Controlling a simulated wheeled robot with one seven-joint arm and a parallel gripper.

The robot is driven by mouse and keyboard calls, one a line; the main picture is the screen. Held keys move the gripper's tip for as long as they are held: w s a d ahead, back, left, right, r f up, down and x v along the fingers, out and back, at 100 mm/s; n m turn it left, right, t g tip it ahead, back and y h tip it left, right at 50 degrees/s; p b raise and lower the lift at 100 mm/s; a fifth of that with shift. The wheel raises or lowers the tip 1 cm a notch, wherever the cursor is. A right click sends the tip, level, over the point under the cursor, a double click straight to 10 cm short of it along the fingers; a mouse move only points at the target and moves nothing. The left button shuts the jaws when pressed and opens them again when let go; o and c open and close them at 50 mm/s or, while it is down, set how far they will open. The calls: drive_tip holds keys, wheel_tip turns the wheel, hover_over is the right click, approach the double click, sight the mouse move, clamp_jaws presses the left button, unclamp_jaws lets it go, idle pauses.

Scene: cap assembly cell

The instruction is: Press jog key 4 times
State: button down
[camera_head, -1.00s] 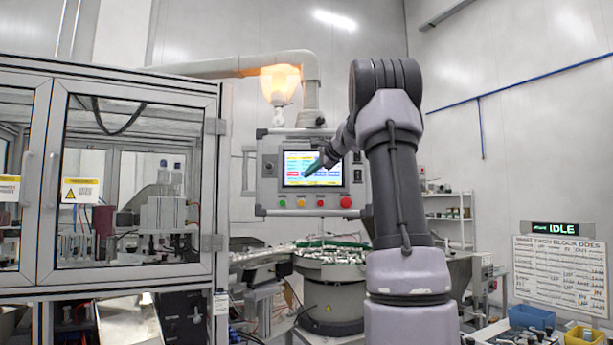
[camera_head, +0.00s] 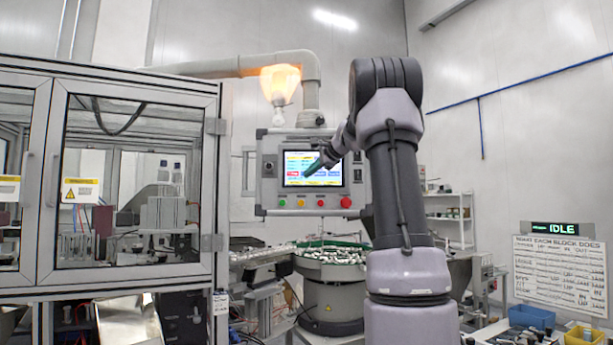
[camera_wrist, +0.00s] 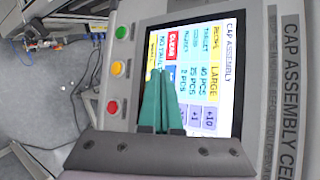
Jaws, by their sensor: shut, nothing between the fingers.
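The touch screen (camera_head: 330,160) is lit on the grey control panel (camera_head: 268,190). It also fills the middle of the wrist view (camera_wrist: 225,70), turned sideways, with CAP ASSEMBLY, LARGE, 40 PCS, 25 PCS, 2 PCS and NO FAULT on it. A red CLEAR key (camera_wrist: 172,45) shows beside a partly covered blue key (camera_wrist: 171,73). I cannot read a jog label; my fingers hide part of the key row. My gripper (camera_head: 307,174) is shut and empty, its green fingers (camera_wrist: 158,80) pointing at the lower screen by the blue key. I cannot tell whether the tips touch.
Green (camera_wrist: 113,108), yellow (camera_wrist: 118,68) and red (camera_wrist: 124,29) buttons sit along the panel's edge. A red push button (camera_head: 346,202) is at its lower right. A bowl feeder (camera_head: 331,295) stands below, a glazed cabinet (camera_head: 220,180) left. A sign (camera_head: 560,229) reads IDLE.

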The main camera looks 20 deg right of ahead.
drive_tip(key=shift+s+a, duration=0.1)
drive_tip(key=shift+s, duration=0.2)
drive_tip(key=shift+s+a, duration=0.35)
drive_tip(key=shift+s, duration=0.4)
drive_tip(key=shift+s+a, duration=0.4)
drive_tip(key=shift+s, duration=0.35)
drive_tip(key=shift+s+a, duration=0.35)
drive_tip(key=shift+s, duration=0.4)
idle(3.1)
drive_tip(key=s, duration=0.1)
drive_tip(key=s+a, duration=0.1)
drive_tip(key=s, duration=0.1)
drive_tip(key=shift+s+a, duration=0.2)
drive_tip(key=shift+a, duration=0.1)
drive_tip(key=shift+w, duration=0.1)
idle(0.3)
drive_tip(key=w+d, duration=0.3)
drive_tip(key=w, duration=0.4)
drive_tip(key=shift+w+d, duration=0.4)
